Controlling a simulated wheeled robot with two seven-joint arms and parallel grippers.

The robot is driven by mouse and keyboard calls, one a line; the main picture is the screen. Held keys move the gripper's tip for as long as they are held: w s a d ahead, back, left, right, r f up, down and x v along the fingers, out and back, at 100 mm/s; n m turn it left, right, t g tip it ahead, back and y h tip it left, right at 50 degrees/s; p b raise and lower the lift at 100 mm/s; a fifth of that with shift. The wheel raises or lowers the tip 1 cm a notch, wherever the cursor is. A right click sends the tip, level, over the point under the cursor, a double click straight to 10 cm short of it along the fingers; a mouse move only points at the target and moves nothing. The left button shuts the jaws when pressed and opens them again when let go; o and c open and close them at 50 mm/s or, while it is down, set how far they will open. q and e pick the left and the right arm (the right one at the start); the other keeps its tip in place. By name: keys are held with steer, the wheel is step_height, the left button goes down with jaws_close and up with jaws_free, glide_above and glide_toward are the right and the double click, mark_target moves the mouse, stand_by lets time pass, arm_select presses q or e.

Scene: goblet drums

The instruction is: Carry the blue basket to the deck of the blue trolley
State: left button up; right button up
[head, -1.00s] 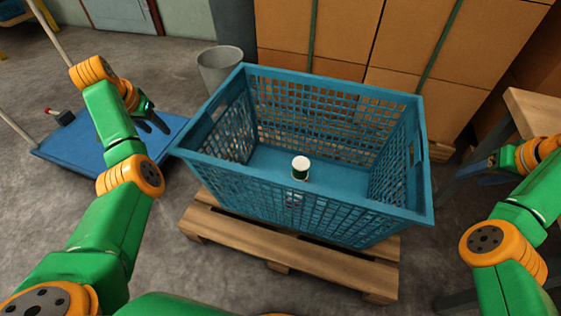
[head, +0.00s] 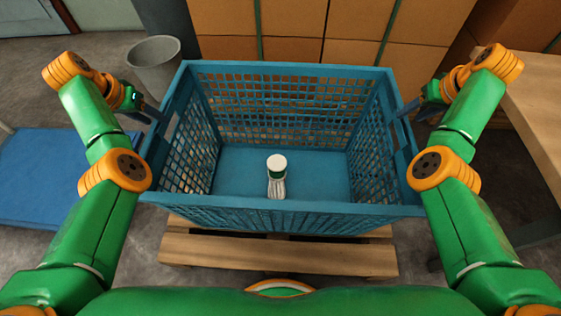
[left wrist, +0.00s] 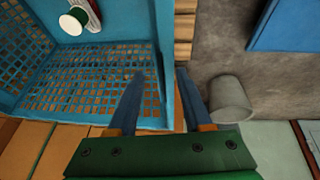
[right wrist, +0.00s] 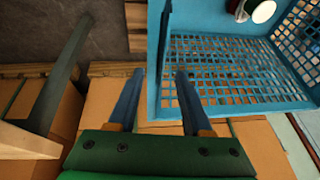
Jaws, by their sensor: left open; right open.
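The blue basket (head: 290,222) stands upright on a wooden pallet in front of me. A small white-capped container with a green band (head: 277,163) is inside it. My left gripper (head: 148,112) is at the basket's left side wall, open, and the left wrist view shows its fingers (left wrist: 158,75) on either side of that wall's rim. My right gripper (head: 412,108) is open at the right side wall, and in the right wrist view its fingers (right wrist: 160,74) straddle the rim. I cannot tell whether the fingers touch it. The blue trolley's deck (head: 45,175) shows at the left, partly cut off.
The pallet (head: 280,257) lies under the basket. Stacked cardboard boxes (head: 290,35) stand close behind it. A grey bin (head: 155,65) is at the back left. A wooden table (head: 535,95) stands at the right. Grey floor is bare between pallet and trolley.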

mark_target(166, 127)
arm_select(q)
steer(key=x, duration=0.5)
steer(key=shift+w+f, duration=0.15)
steer(key=shift+f, duration=0.2)
arm_select(e)
steer(key=x, duration=0.6)
steer(key=shift+r, duration=0.1)
arm_select(q)
jaws_close()
arm_select(e)
jaws_close()
